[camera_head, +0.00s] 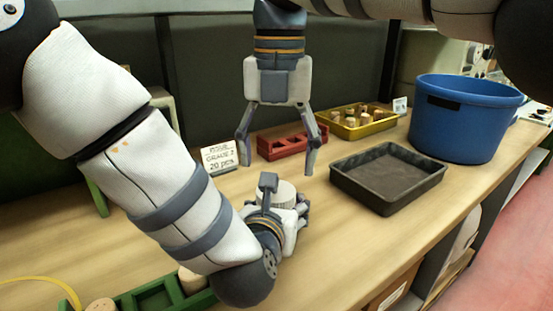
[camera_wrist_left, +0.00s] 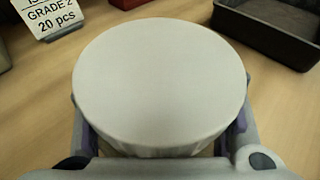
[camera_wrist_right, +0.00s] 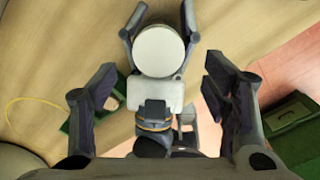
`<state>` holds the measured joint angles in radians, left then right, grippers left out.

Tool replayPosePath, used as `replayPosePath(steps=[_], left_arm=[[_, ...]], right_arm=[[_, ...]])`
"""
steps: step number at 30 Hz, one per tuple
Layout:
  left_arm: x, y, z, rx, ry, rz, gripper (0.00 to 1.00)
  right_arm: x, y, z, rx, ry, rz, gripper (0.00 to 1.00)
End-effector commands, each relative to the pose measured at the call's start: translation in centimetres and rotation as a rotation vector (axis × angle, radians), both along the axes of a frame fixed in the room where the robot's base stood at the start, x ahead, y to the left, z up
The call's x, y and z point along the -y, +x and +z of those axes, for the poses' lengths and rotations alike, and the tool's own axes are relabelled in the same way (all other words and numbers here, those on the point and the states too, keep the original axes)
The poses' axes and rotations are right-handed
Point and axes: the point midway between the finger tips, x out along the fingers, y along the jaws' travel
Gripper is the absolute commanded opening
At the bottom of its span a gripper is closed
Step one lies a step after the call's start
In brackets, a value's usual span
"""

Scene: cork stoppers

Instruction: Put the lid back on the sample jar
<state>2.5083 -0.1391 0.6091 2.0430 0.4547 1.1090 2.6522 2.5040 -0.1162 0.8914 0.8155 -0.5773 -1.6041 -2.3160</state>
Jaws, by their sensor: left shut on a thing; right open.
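The round white lid (camera_head: 284,190) with a ribbed rim lies flat at my left gripper (camera_head: 285,200), low over the table. It fills the middle of the left wrist view (camera_wrist_left: 158,85) and shows as a pale disc in the right wrist view (camera_wrist_right: 160,50). My left gripper is shut, its fingers reaching around below the lid's rim on what seems to be the sample jar. The lid and hand hide the jar's body, and I cannot tell how the lid seats. My right gripper (camera_head: 277,164) is open and empty, pointing down above the lid, apart from it.
A black tray (camera_head: 425,187) and a blue tub (camera_head: 465,120) stand to the right. Behind are a red rack (camera_head: 270,150), a yellow tray (camera_head: 375,130) with several corks, and a grade card (camera_head: 221,158). A green rack (camera_head: 150,300) with corks lies at front left.

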Motion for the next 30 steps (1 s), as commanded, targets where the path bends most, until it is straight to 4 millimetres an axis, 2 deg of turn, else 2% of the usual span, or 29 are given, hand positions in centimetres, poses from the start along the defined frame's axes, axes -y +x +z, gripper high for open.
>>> replayPosePath(steps=[1,5,14,17,24,30], left_arm=[[0.0,0.0,0.1,0.001,0.000,0.000,0.00],[0.0,0.0,0.1,0.001,0.000,0.000,0.00],[0.0,0.0,0.0,0.001,0.000,0.000,0.00],[0.0,0.0,0.0,0.001,0.000,0.000,0.00],[0.0,0.0,0.1,0.001,0.000,0.000,0.00],[0.0,0.0,0.1,0.001,0.000,0.000,0.00]], right_arm=[[0.0,0.1,1.1,0.008,-0.003,-0.029,0.69],[-0.1,0.0,2.6,0.009,0.003,-0.067,0.69],[-0.1,0.0,2.5,0.005,0.005,-0.069,0.69],[-0.1,-0.1,1.4,0.003,0.003,-0.069,0.69],[-0.1,-0.1,-2.7,0.004,0.003,-0.068,0.69],[-0.2,0.0,-5.0,0.005,0.005,-0.070,0.69]])
